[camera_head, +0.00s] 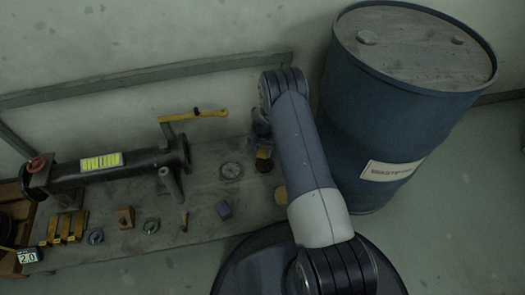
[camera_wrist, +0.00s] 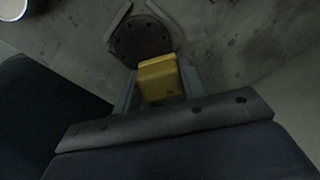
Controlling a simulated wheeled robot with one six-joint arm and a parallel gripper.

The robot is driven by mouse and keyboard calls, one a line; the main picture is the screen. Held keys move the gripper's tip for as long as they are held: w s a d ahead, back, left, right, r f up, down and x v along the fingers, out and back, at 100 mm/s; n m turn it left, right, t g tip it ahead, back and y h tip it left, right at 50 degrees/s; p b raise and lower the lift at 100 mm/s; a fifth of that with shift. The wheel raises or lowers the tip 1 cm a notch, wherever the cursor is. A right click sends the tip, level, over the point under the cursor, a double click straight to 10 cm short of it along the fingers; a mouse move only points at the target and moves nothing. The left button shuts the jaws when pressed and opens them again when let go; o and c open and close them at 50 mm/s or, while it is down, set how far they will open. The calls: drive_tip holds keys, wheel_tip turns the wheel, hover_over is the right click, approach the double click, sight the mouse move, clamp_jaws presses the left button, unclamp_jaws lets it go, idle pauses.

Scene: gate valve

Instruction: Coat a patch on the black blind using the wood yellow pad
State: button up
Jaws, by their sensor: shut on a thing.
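My gripper (camera_wrist: 159,86) is shut on the yellow pad (camera_wrist: 158,70), which sits between the two fingers in the wrist view. The black blind (camera_wrist: 140,42) is a dark round disc with bolt holes around its rim, just beyond the pad; the pad overlaps its near edge in that view. I cannot tell whether they touch. In the head view, the pad (camera_head: 264,153) shows as a small yellow spot below my gripper, and the blind (camera_head: 264,166) as a dark disc right under it on the bench. My arm hides part of this area.
A large blue drum (camera_head: 375,125) stands close on the right.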

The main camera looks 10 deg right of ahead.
sight(264, 164)
drive_tip(key=shift+f+b, duration=0.85)
drive_tip(key=shift+f, duration=0.15)
drive_tip(key=shift+r, duration=0.1)
drive_tip(key=shift+s+r+p, duration=0.15)
drive_tip(key=shift+s+p, duration=0.4)
drive_tip(key=shift+s, duration=0.65)
drive_tip(key=shift+s+f, duration=0.15)
drive_tip(key=shift+s, duration=0.8)
drive_tip(key=shift+s+f, duration=0.1)
drive_tip(key=shift+s, duration=0.8)
drive_tip(key=shift+f, duration=0.1)
drive_tip(key=shift+w, duration=0.15)
drive_tip(key=shift+w+f+b, duration=0.1)
drive_tip(key=shift+w+b, duration=0.55)
drive_tip(key=shift+b, duration=0.05)
drive_tip(key=shift+w+r+b, duration=0.2)
drive_tip(key=shift+w+b, duration=0.2)
drive_tip(key=shift+w, duration=0.4)
drive_tip(key=shift+w, duration=1.45)
